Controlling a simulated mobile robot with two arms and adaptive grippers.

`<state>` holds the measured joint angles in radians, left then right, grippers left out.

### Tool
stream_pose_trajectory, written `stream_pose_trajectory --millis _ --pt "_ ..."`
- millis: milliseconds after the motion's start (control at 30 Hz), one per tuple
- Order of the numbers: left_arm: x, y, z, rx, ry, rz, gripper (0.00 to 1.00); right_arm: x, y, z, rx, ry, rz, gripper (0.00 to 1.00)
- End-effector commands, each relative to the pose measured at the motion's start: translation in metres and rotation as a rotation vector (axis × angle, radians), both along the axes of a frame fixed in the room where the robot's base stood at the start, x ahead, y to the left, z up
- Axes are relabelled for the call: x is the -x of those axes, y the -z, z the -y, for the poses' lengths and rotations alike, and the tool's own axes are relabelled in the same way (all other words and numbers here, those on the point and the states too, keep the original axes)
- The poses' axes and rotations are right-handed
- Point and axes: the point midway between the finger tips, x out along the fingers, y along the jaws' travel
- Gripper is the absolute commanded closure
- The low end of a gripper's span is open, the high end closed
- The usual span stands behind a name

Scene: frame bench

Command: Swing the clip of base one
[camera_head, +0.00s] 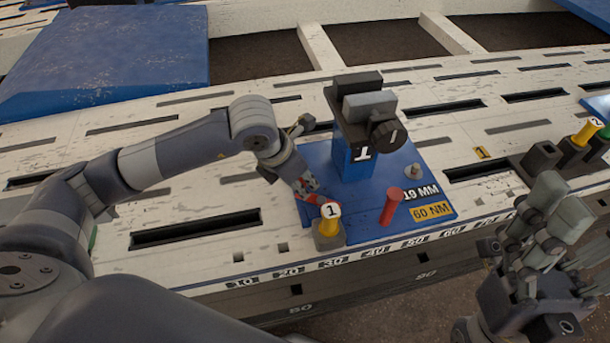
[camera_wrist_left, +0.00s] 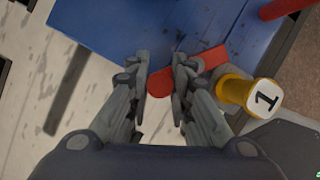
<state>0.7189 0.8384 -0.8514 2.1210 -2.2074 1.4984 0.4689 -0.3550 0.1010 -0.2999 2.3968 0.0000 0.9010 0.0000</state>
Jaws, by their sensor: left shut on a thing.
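Base one is a blue plate (camera_head: 430,180) with a blue post and a dark clamp head (camera_head: 362,105) on it. A yellow peg marked 1 (camera_head: 330,222) stands in a grey block at its front left corner. The red clip (camera_head: 318,199) is a flat bar beside this peg, partly hidden by my left gripper (camera_head: 307,187). In the left wrist view my left gripper (camera_wrist_left: 160,85) is shut on the red clip (camera_wrist_left: 207,58), its fingers on either side of it. My right gripper (camera_head: 560,225) hangs at the right, away from base one; its finger gap is unclear.
A red pin (camera_head: 391,206) and a small grey knob (camera_head: 413,171) stand on the plate. The slotted white bench (camera_head: 200,230) has a numbered front edge. Another yellow peg (camera_head: 587,132) with dark blocks is at the right. A blue pad (camera_head: 110,55) lies at the back left.

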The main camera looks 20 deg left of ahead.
Motion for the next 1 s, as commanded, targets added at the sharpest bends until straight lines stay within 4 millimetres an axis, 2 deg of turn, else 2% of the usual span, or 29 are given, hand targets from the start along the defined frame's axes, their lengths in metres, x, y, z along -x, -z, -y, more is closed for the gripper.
stream_pose_trajectory --millis 500,1000 --pt "0.019 0.000 0.003 0.000 -0.388 -0.002 1.00 0.003 -0.005 0.001 -0.002 0.000 0.018 0.27" --pt "0.023 0.000 0.004 0.000 -0.495 -0.002 1.00 -0.001 0.002 0.000 0.001 0.000 -0.005 0.27"
